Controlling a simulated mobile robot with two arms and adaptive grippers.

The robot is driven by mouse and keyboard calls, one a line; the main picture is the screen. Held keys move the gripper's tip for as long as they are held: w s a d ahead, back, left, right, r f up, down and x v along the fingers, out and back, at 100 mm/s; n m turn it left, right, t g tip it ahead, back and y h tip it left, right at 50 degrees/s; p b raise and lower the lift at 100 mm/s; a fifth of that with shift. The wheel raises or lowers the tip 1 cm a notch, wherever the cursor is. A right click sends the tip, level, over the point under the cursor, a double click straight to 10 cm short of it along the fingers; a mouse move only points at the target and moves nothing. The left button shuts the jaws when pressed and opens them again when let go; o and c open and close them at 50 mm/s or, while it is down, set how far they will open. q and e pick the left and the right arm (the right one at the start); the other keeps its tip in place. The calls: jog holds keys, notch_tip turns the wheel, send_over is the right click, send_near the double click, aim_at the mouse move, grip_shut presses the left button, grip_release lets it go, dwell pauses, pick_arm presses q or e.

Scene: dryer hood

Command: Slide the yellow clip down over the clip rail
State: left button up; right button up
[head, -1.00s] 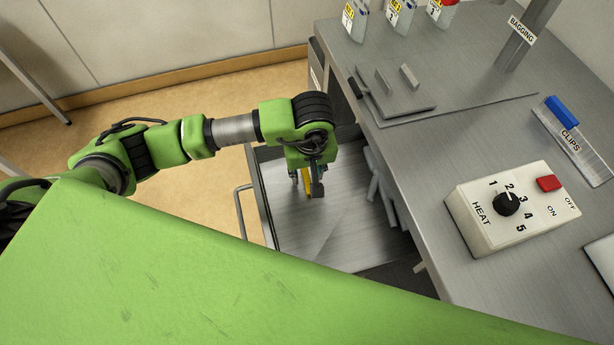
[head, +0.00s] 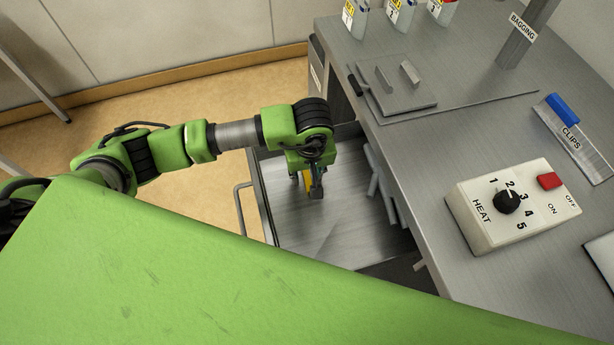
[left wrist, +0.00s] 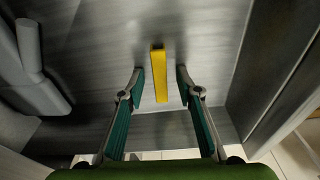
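The yellow clip (left wrist: 159,75) is a narrow bar in the open drawer; it also shows in the head view (head: 308,187), partly hidden by my gripper. My left gripper (left wrist: 159,74) reaches down into the drawer and is open. The left gripper also shows in the head view (head: 309,190). The clip rail (head: 578,146), labelled CLIPS, lies on the bench at the right, with a blue clip (head: 562,109) on it. My right gripper is not in view.
The drawer (head: 340,235) is pulled out left of the bench, with grey cylinders (left wrist: 30,50) along one side. A white heat control box (head: 512,208), a grey plate (head: 400,92) and several labelled containers (head: 400,15) stand on the bench. A post labelled BAGGING (head: 525,32) rises behind.

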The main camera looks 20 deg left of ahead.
pick_arm(q)
jog(key=shift+f, duration=0.1)
jog(key=c, duration=0.9)
